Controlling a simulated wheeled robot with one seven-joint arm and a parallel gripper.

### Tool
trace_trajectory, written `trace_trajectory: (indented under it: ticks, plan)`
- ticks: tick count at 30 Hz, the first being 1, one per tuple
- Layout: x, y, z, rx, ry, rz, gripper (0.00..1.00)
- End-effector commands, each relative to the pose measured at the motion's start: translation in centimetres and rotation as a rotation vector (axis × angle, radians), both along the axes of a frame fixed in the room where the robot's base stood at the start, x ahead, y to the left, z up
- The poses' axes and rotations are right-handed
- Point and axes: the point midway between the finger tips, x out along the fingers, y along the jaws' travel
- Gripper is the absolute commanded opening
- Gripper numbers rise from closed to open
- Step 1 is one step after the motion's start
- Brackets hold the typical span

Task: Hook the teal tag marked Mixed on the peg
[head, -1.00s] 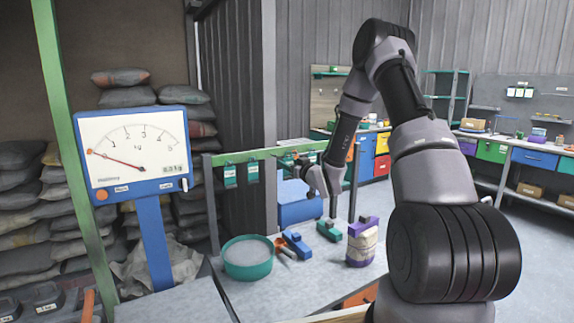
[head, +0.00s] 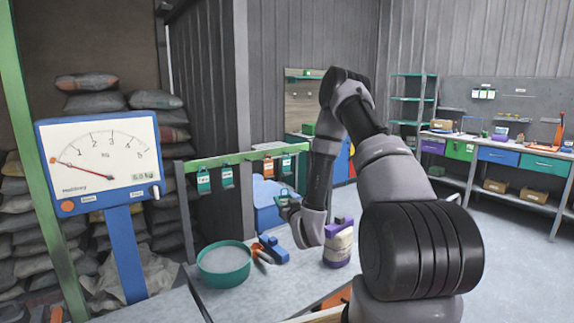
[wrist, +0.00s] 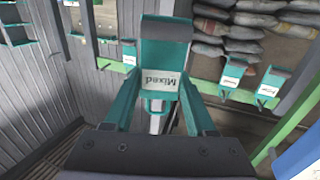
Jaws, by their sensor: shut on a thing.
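The teal tag marked Mixed (wrist: 160,80) fills the middle of the wrist view, its white label upside down. My gripper (wrist: 160,105) is shut on it, with one finger at each side. In the head view my gripper (head: 287,202) is raised above the table, in front of and below the green rail (head: 228,160). The tag is apart from the rail, and only a small teal patch of it shows there. Other tags hang from the rail: teal ones (head: 204,180) at the left and an orange one (head: 268,168) further right. I cannot make out a bare peg.
The grey table (head: 250,292) holds a teal bowl of powder (head: 224,262), a blue tool (head: 273,249) and a purple-topped bag (head: 338,246). A dial scale (head: 103,160) stands at the left. A blue bin (head: 270,205) is behind the rail.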

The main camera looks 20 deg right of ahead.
Motion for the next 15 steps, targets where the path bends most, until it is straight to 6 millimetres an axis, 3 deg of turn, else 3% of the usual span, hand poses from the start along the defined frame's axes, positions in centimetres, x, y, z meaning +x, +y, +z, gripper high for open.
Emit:
trace_trajectory:
  ticks: [15]
  plan:
    - [-0.61, -0.02, 0.36, 0.001, 0.0, 0.001, 0.04]
